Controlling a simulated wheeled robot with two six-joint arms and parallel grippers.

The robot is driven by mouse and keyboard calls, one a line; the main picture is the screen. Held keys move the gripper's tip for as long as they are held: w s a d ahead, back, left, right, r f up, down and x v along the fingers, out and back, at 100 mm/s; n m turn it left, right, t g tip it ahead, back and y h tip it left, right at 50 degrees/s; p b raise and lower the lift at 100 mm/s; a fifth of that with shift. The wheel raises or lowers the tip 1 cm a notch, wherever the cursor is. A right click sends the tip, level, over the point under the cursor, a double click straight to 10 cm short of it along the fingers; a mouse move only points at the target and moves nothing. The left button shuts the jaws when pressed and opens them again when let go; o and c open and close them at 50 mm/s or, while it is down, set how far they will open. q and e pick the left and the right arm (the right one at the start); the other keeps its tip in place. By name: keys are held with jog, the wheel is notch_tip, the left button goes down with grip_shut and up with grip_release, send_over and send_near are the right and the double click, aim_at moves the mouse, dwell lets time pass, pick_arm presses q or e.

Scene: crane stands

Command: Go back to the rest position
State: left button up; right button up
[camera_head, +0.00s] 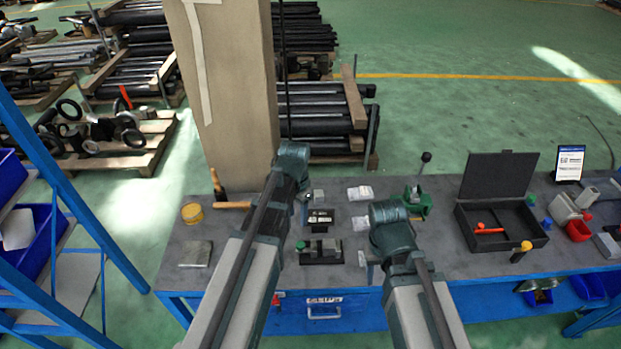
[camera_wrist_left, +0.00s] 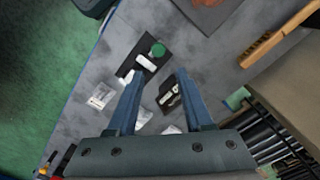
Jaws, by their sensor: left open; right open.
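My left gripper (camera_head: 304,208) hangs over the workbench (camera_head: 245,262), with its arm coming in from the lower left. In the left wrist view its two fingers (camera_wrist_left: 159,74) are spread, with nothing held between them. Past the fingertips lies a black fixture with a green knob (camera_wrist_left: 157,50), and a small dark block (camera_wrist_left: 168,96) shows between the fingers. My right gripper (camera_head: 370,265) is over the bench near its front edge, right of the fixture (camera_head: 322,252). It is open; its fingers are partly hidden by its own arm, and I see nothing held.
A tan pillar (camera_head: 232,90) stands behind the bench, with a hammer (camera_head: 228,203) before it. A blue rack (camera_head: 60,190) stands left.

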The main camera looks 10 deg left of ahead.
pick_arm(q)
jog(key=s+d+f+n+b, duration=0.1)
jog(key=s+d+f+b, duration=0.4)
jog(key=s+d, duration=0.1)
jog(key=s+d+f+n+y+b, duration=0.1)
jog(key=s+d+f+b, duration=0.3)
jog(key=s+d, duration=0.3)
jog(key=shift+s+f+b, duration=0.35)
jog(key=shift+s+b, duration=0.05)
jog(key=shift+s, duration=0.15)
dwell(1.2)
